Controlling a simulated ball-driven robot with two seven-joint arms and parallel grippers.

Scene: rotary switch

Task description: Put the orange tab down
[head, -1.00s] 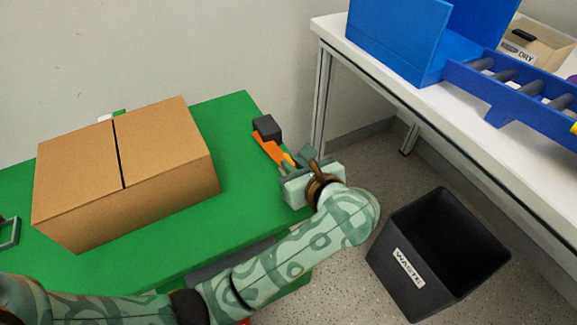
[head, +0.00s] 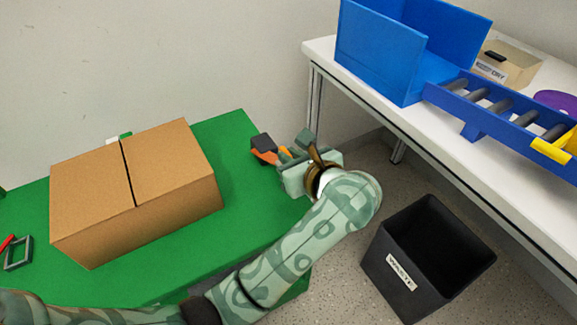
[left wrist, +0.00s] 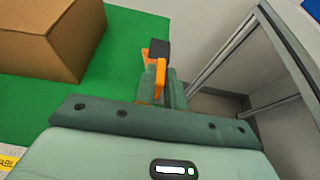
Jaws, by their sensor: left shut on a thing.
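The orange tab (head: 266,157) is at the far right corner of the green table, beside or attached to a dark grey block (head: 264,142); I cannot tell which. In the left wrist view the orange tab (left wrist: 161,78) stands between my fingers, with the dark block (left wrist: 159,50) just beyond it. My left gripper (head: 288,156) is shut on the tab's near end, and its fingers hide part of it. Whether the tab touches the table is unclear. My right gripper is not in view.
A brown cardboard box (head: 140,195) sits on the green table (head: 235,225). A black waste bin (head: 425,262) stands on the floor at right. A white bench (head: 370,100) carries a blue bin (head: 385,60) and a roller rack (head: 490,105). Green surface between box and gripper is clear.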

